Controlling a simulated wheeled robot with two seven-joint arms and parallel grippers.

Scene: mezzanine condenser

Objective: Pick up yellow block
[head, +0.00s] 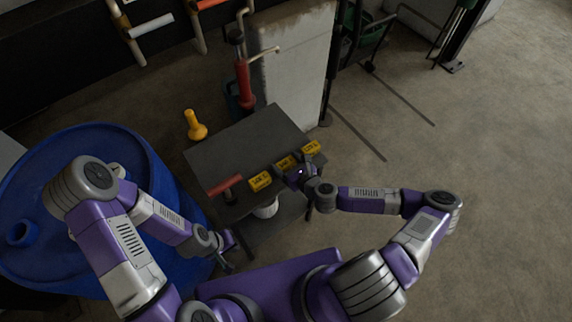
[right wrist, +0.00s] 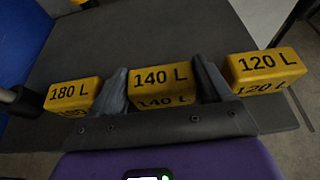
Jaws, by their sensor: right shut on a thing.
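Three yellow blocks stand in a row along the near edge of a dark table (head: 235,150). The right wrist view shows their black labels: a 180 L block (right wrist: 73,94) at left, a 140 L block (right wrist: 160,78) in the middle and a 120 L block (right wrist: 266,64) at right. My right gripper (head: 292,168) is at the middle block. Its fingers are shut on the 140 L block, one on each side. Whether that block is clear of the table top I cannot tell. My left gripper (head: 228,250) is low beside the table, away from the blocks; its jaw opening is unclear.
A red-topped object (head: 226,185) stands at the table's left, close to the 180 L block. A blue barrel (head: 150,165) is left of the table. A yellow cone-like object (head: 195,126) is on the floor behind. A concrete pillar (head: 290,65) rises behind the table. Floor at right is open.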

